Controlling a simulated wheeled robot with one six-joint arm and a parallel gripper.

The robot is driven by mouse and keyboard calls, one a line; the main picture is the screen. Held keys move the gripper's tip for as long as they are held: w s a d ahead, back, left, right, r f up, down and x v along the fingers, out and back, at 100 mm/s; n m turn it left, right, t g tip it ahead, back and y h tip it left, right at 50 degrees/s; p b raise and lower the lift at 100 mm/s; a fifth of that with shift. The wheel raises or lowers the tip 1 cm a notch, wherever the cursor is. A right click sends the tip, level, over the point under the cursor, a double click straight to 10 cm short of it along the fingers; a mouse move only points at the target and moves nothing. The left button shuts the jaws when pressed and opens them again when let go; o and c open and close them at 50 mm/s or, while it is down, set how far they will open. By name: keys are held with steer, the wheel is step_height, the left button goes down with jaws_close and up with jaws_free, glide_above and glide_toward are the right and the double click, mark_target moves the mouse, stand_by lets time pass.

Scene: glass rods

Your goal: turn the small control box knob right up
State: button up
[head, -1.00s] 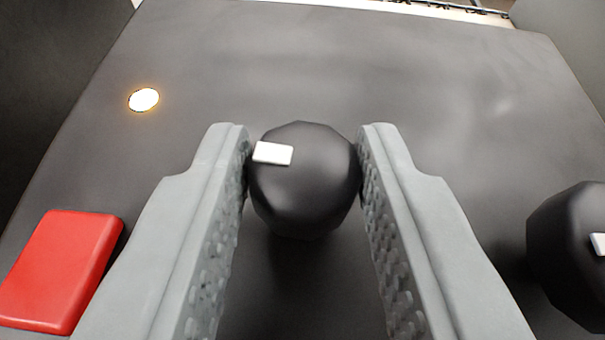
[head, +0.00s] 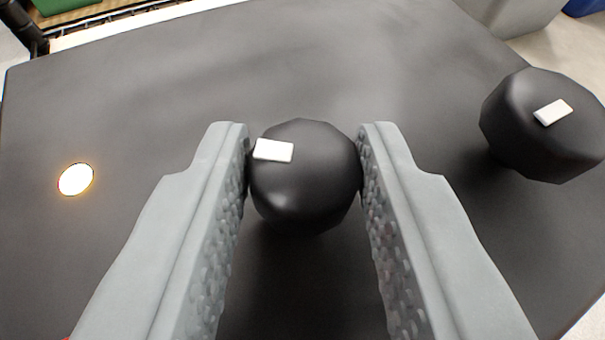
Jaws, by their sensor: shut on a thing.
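My gripper (head: 304,160) is shut on a black faceted knob (head: 310,190) in the middle of the head view, one finger touching each side. A white mark (head: 273,150) sits on the knob's upper left. The knob stands on the dark face of the control box (head: 200,90). A second black knob (head: 525,145) with a white mark (head: 552,112) is at the right, apart from my gripper. I cannot tell for sure which of the two knobs is the smaller one.
A glowing round lamp (head: 76,179) is on the box face at the left. The face between lamp and left finger is clear. The second knob stands to the right of my right finger. A green surface and dark frame show beyond the box's top left edge.

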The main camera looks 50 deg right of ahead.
steer(key=shift+w+m+g+h, duration=0.1)
steer(key=shift+m+g+h, duration=0.2)
steer(key=shift+m, duration=0.1)
steer(key=o, duration=1)
steer(key=shift+a, duration=0.1)
steer(key=v, duration=1.7)
steer(key=shift+a+r, duration=0.1)
steer(key=shift+r, duration=0.1)
